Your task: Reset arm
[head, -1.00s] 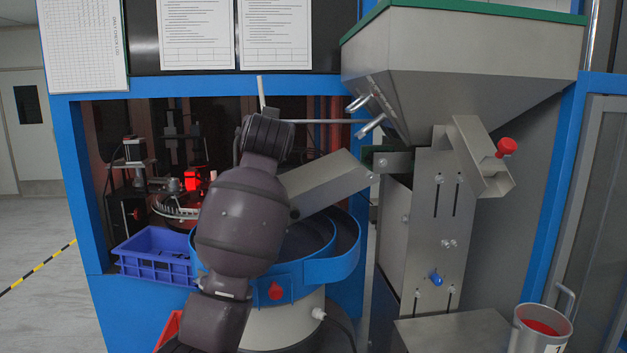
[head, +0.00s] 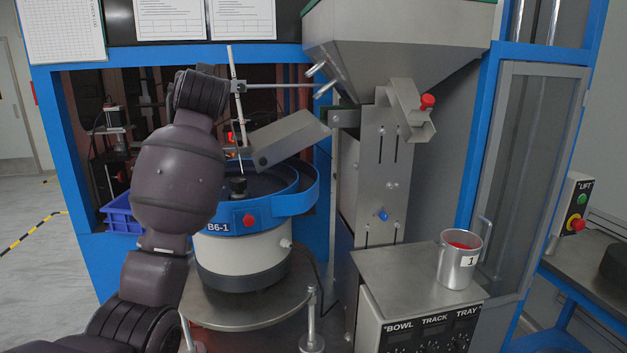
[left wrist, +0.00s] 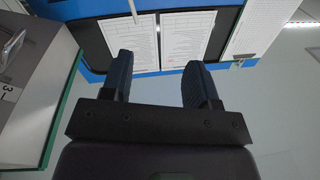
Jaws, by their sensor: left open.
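My left gripper (left wrist: 158,80) shows in the left wrist view with its two black fingers wide apart and nothing between them. Beyond the fingers are the paper sheets on the machine's dark panel. In the head view my left arm rises from the bottom left in front of the machine, and its gripper cannot be made out there. My right gripper is in neither view.
The blue-rimmed bowl feeder (head: 245,215) stands close behind my arm, with a blue crate (head: 122,216) at its left. A grey hopper (head: 400,45) hangs above. A metal mug (head: 459,262) stands on the cabinet top (head: 385,275) at right.

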